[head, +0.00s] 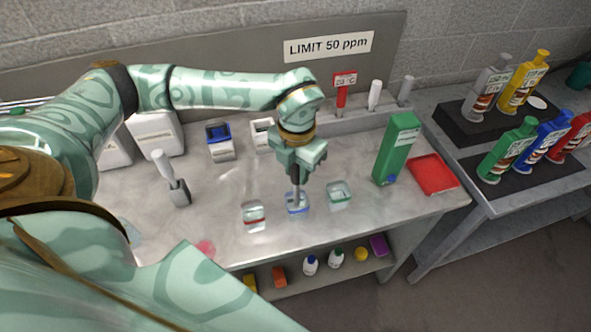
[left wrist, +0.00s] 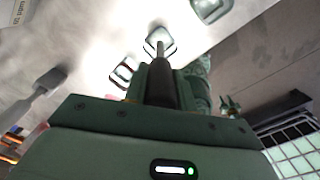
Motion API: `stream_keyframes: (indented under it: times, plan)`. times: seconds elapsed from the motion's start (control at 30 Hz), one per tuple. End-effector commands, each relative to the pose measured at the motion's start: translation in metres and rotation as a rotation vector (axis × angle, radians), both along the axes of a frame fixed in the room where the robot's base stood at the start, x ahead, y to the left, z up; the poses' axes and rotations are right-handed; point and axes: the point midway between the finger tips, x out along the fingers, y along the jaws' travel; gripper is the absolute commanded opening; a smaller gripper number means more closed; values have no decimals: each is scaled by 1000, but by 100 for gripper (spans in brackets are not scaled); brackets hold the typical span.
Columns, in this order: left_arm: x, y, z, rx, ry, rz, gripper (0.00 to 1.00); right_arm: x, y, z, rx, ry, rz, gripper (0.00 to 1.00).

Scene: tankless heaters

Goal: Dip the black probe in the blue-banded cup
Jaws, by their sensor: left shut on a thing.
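My left gripper (head: 297,168) points down over the bench and is shut on the black probe (head: 296,184). The probe also shows in the left wrist view (left wrist: 161,82), with a thin grey tip. The blue-banded cup (head: 297,209) is a small clear square cup directly below the gripper. The probe's lower end overlaps the cup's opening in both views, and the cup also shows in the left wrist view (left wrist: 152,42). Whether the tip touches liquid or the bottom I cannot tell.
A red-banded cup (head: 254,217) stands left of the blue-banded one, a green-banded cup (head: 339,195) right. A green carton (head: 397,148) and red tray (head: 433,174) lie further right. A grey-handled tool (head: 172,178) stands at left. Bottles crowd the right bench.

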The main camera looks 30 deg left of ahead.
Motion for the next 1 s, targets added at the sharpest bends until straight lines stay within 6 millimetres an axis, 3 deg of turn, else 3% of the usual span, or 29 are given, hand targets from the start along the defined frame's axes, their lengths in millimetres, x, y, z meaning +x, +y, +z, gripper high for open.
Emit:
stream_keyframes:
  times: [0.03, 0.47, 1.0]
  plan:
    - [0, 0, 12, 0, -2, 0, 4, 2, 0, 10, 0, -4, 0, 36]
    - [0, 0, 61, 0, 0, 0, 4, 8, 0, 52, 0, -20, 0, 36]
    - [0, 0, 61, 0, 1, -1, 4, 8, 1, 52, 0, -20, 0, 36]
